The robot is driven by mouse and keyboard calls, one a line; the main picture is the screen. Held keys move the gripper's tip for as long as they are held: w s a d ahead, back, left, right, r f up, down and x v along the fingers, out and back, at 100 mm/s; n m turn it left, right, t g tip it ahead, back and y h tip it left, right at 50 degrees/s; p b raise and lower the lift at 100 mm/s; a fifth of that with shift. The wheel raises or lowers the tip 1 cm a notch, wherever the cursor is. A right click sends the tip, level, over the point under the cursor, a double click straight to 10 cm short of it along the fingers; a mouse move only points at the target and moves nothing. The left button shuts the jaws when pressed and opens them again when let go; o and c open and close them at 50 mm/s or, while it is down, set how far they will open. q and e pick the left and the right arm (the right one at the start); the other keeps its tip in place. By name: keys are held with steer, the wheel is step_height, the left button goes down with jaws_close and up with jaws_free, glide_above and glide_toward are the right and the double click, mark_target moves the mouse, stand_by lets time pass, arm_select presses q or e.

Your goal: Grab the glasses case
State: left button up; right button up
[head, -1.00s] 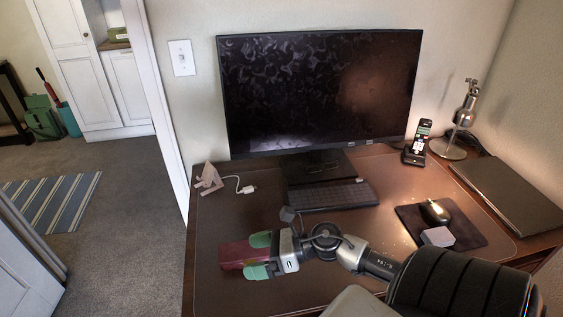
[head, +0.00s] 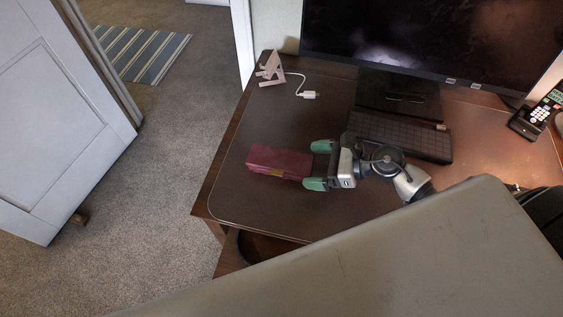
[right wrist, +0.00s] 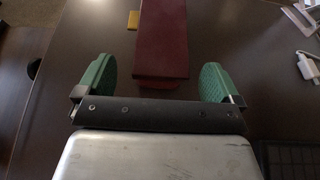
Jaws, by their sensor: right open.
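The glasses case, a long dark red box (head: 278,162), lies on the brown desk mat near the desk's left side. It also shows in the right wrist view (right wrist: 162,40), running away from the gripper. My right gripper (head: 318,165) is open at the case's right end, with green fingers spread wider than the case. In the right wrist view the gripper (right wrist: 155,76) has one finger on each side of the case's near end, with a gap on both sides. Nothing is held. My left gripper is not in view.
A small yellow piece (right wrist: 133,20) shows beside the case. A keyboard (head: 400,135) and monitor (head: 430,35) stand behind the gripper. A phone stand (head: 270,68) with a white cable (head: 303,90) is at the back left. The desk's left edge is close to the case.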

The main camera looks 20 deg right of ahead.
mark_target(307, 164)
steer(key=x, duration=0.4)
steer(key=shift+w+r+p, duration=0.15)
steer(key=shift+p, duration=0.25)
steer(key=shift+w+a+f, duration=0.15)
steer(key=shift+f, duration=0.05)
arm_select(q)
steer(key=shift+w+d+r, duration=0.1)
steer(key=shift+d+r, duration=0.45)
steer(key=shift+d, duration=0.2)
arm_select(e)
steer(key=shift+c, duration=0.2)
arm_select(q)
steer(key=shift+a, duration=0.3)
arm_select(e)
steer(key=c, duration=1)
